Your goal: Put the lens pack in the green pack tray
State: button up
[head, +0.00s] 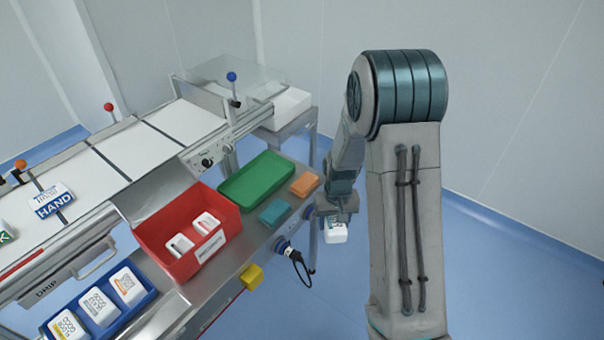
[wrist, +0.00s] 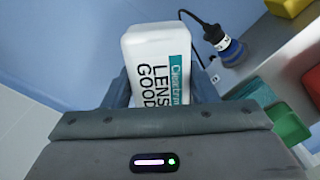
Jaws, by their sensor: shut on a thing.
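The lens pack (wrist: 158,65) is a white box with a teal label and dark "LENS GOOD" lettering in the wrist view. My gripper (wrist: 160,92) is shut on it, one finger at each side. In the head view the pack (head: 336,232) hangs below my gripper (head: 335,212), off the right edge of the steel bench and above the blue floor. The green pack tray (head: 257,181) lies on the bench to the left of my gripper. It looks empty. A corner of the green tray (wrist: 290,128) also shows at the right of the wrist view.
A teal block (head: 274,212) and an orange block (head: 305,183) lie beside the green tray. A red bin (head: 165,255) with white packs stands left of it. A blue plug with a black cable (head: 290,252) juts from the bench's front edge. A blue tray (head: 150,303) holds several packs.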

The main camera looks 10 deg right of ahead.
aim_at(258, 181)
jog(key=z, duration=1.25)
jog(key=i, duration=2.05)
jog(key=u, duration=3.35)
jog(key=i, duration=0.5)
jog(key=u, duration=0.05)
